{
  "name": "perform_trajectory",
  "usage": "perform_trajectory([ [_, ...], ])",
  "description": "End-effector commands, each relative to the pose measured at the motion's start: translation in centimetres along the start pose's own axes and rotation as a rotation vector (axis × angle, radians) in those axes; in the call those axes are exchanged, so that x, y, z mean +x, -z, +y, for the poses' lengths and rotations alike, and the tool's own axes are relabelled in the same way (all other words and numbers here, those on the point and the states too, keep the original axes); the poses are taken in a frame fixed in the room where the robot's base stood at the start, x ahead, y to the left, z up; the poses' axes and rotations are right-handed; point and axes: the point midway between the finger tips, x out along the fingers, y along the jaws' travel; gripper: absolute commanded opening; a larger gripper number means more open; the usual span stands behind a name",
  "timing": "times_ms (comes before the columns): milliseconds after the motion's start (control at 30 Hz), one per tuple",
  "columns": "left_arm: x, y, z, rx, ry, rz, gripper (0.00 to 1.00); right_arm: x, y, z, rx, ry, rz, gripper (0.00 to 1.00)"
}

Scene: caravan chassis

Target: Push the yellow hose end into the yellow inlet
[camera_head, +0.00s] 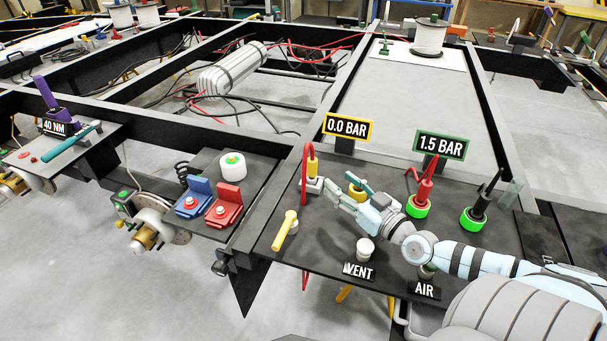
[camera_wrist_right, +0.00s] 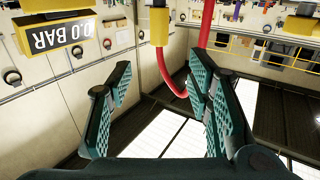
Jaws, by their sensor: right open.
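The yellow hose end (camera_head: 313,167) stands upright in a small pale holder (camera_head: 312,186) at the panel's far left, with a red hose looping from it. The yellow inlet (camera_head: 355,191) is to its right, partly hidden behind my right gripper (camera_head: 343,195). That gripper is open and empty, its fingers pointing towards the hose end and its holder. In the right wrist view, the open fingers (camera_wrist_right: 160,95) have the red hose behind the gap, and the yellow hose end (camera_wrist_right: 159,22) shows beyond them at the top. My left gripper is not in view.
A 0.0 BAR sign (camera_head: 348,128) and a 1.5 BAR sign (camera_head: 441,145) stand at the panel's back. Red (camera_head: 421,195) and black (camera_head: 477,208) hose ends sit in green-ringed inlets. A yellow-handled tool (camera_head: 286,230) lies at front left. VENT (camera_head: 366,249) and AIR knobs stand in front.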

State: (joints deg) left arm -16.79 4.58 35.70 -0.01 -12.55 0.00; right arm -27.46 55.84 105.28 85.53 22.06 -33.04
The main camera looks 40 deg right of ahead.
Motion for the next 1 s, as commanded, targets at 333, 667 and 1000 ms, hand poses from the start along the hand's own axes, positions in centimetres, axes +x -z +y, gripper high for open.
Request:
perform_trajectory([
  [333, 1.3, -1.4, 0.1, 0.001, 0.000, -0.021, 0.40, 7.1, 0.0, 0.1, 0.007, -0.003, 0.002, 0.46],
  [667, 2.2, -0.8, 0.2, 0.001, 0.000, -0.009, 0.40, 12.4, -0.7, 0.0, 0.008, -0.001, 0.000, 0.46],
  [1000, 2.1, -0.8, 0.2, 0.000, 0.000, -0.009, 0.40, 13.2, -0.7, -0.1, 0.003, 0.003, -0.002, 0.35],
])
